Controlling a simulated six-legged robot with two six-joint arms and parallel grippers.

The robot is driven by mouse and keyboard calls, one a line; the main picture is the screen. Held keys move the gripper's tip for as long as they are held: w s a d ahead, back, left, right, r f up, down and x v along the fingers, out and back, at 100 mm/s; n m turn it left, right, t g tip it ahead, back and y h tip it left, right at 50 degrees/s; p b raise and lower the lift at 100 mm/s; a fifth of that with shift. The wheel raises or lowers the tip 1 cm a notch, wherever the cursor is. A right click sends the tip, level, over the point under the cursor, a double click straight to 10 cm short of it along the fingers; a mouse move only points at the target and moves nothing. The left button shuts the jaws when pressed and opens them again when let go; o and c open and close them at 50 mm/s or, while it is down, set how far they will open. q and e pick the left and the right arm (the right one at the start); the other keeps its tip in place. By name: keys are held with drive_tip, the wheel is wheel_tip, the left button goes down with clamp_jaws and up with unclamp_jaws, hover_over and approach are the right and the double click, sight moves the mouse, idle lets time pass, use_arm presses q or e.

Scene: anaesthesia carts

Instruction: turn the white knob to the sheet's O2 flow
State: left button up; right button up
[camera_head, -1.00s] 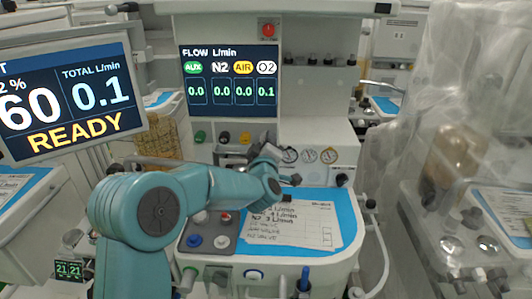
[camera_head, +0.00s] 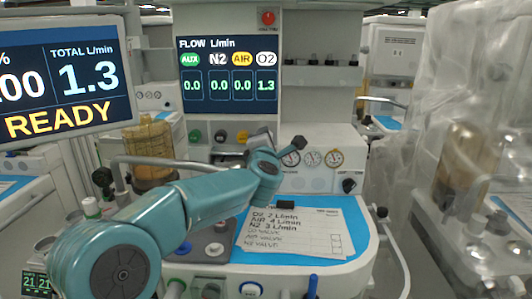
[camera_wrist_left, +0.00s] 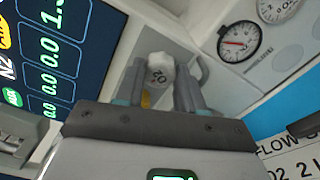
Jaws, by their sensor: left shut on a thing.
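The white knob (camera_wrist_left: 158,74), marked O2, sits between the two fingers of my left gripper (camera_wrist_left: 160,88) in the left wrist view. The gripper is shut on it. In the head view my left wrist and arm hide the knob. The flow display (camera_head: 229,78) reads O2 1.3, with AUX, N2 and AIR at 0.0. The sheet (camera_head: 288,232) lies on the blue work surface and reads O2 2 L/min, AIR 4 L/min, N2 3 L/min. My right gripper is not in view.
Green, black and yellow knobs (camera_head: 242,137) stand in a row below the display. Round gauges (camera_head: 313,158) are on the panel to the right. A monitor (camera_head: 60,80) at left reads TOTAL 1.3 and READY. A plastic-draped cart (camera_head: 470,130) stands at right.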

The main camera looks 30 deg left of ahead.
use_arm(q)
drive_tip(key=n+b, duration=0.3)
drive_tip(key=n, duration=0.1)
drive_tip(key=shift+n, duration=0.4)
idle(0.4)
drive_tip(key=o, duration=1)
drive_tip(key=shift+o, duration=0.2)
drive_tip(key=b+v, duration=0.1)
drive_tip(key=v, duration=1.5)
drive_tip(key=shift+s, duration=0.2)
